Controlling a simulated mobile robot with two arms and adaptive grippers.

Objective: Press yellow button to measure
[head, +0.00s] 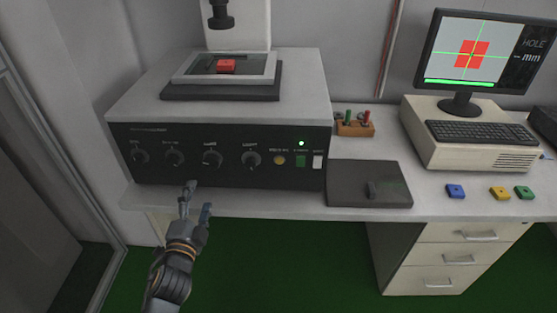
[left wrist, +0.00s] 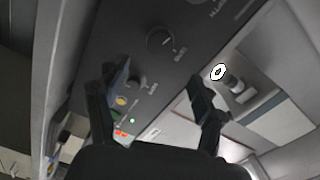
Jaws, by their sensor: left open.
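The yellow button (head: 280,160) is on the black front panel of the measuring machine (head: 230,169), right of the row of knobs. It also shows in the left wrist view (left wrist: 121,101), close beside the left finger in the picture. My left gripper (head: 198,199) is open and empty, in front of the panel's lower edge, to the left of and below the button. In the left wrist view, its fingers (left wrist: 160,75) are spread with the panel beyond them. A red block (head: 227,66) lies on the machine's stage under the lens. My right gripper is not in view.
A dark flat box (head: 369,184) stands right of the machine.

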